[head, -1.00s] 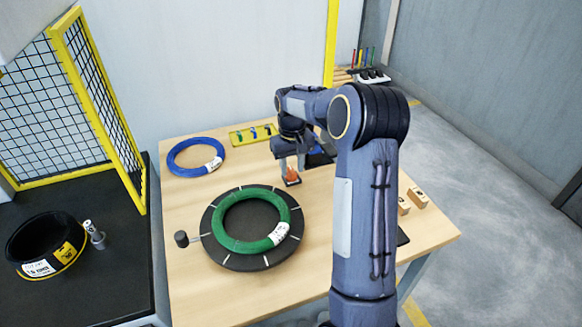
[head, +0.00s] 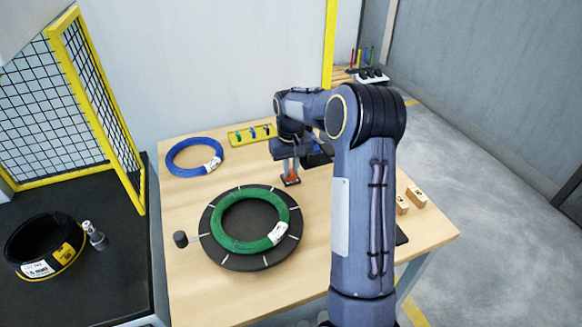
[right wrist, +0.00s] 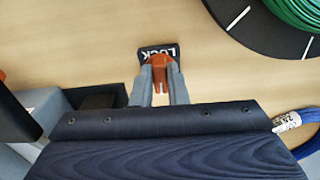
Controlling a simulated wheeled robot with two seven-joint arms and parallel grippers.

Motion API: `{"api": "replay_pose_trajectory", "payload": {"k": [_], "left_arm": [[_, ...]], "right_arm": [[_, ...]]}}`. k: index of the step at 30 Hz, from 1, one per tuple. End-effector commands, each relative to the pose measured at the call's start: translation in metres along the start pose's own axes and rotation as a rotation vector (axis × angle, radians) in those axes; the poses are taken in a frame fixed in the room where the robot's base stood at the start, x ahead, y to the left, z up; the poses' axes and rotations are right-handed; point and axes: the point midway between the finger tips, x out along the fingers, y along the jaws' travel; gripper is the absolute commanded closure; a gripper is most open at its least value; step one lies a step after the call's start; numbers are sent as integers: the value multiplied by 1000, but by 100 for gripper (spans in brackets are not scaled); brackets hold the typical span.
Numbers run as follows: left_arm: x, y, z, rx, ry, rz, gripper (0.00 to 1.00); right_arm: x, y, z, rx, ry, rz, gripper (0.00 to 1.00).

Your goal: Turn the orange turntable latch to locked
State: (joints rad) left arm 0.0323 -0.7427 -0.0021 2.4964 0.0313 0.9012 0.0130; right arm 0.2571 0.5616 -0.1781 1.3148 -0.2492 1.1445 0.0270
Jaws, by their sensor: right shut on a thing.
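The black turntable (head: 224,257) carries a green coil (head: 230,243) with a white label. The fingers hide part of the latch. My left gripper is not in view.
A blue coil (head: 178,170) lies at the table's back left, near a yellow tray (head: 243,138). Small wooden blocks (head: 416,195) stand at the right.

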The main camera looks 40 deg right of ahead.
Motion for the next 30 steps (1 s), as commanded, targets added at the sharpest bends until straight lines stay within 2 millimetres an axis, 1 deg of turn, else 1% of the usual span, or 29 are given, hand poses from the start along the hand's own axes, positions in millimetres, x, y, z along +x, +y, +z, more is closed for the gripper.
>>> {"api": "replay_pose_trajectory", "payload": {"k": [8, 30], "left_arm": [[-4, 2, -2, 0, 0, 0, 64], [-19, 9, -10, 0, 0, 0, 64]], "right_arm": [[-2, -1, 0, 160, 1, 1, 100], [-3, -4, -3, 856, 3, 1, 100]]}}
